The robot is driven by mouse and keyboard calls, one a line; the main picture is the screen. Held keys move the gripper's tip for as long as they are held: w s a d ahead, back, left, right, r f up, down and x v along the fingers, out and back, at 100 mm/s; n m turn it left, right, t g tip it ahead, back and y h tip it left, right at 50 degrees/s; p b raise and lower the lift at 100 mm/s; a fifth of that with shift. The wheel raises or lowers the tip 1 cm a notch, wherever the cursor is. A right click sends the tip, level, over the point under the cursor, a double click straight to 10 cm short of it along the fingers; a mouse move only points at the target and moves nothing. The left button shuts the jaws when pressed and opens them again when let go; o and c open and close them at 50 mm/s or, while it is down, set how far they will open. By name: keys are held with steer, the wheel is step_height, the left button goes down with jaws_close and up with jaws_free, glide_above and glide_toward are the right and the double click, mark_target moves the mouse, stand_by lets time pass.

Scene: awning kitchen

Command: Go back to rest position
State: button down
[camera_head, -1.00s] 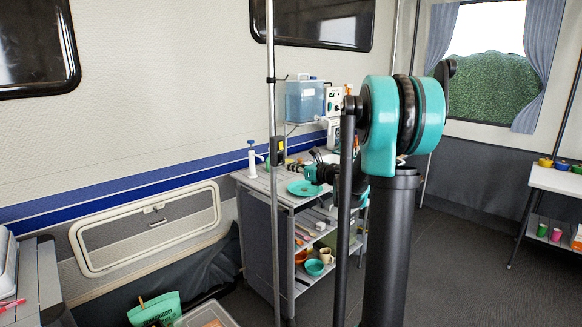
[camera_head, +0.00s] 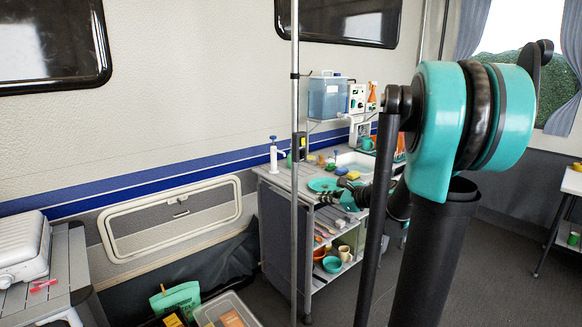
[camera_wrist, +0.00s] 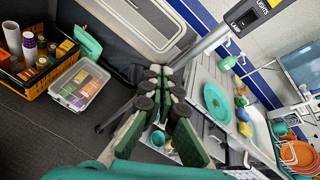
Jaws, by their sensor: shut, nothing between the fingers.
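My gripper (camera_wrist: 160,88) shows in the wrist view with its two fingers together, shut and empty. In the head view my gripper (camera_head: 346,197) is small and partly hidden by my own arm, in front of the kitchen unit (camera_head: 276,225). In the wrist view the fingers appear beside the unit, above the floor, touching nothing that I can make out. My arm's teal joint and dark column fill the right of the head view.
A vertical pole (camera_head: 294,230) stands before the unit. A teal plate (camera_head: 323,184) lies on its counter. A clear bin (camera_head: 228,312) stands on the floor at lower middle. A side table (camera_head: 62,262) holds a white case (camera_head: 22,248).

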steer(key=s+a+f+n+g+h, duration=0.2)
steer(key=s+a+f+n+g, duration=0.1)
steer(key=s+f+n, duration=0.5)
steer(key=s+d+f+n+g+h, duration=0.1)
steer(key=s+d+f+n+h, duration=0.1)
steer(key=s, duration=0.4)
steer(key=s+d+f+n+g+h, duration=0.1)
steer(key=s+d+f+n+h, duration=0.1)
steer(key=s+f+n, duration=0.3)
steer(key=s+d+f+n+g+h, duration=0.1)
steer(key=s+d+f+n+h, duration=0.1)
steer(key=s+n, duration=0.5)
steer(key=shift+s+f+h, duration=0.4)
steer(key=shift+s+f, duration=0.1)
steer(key=shift+f, duration=0.2)
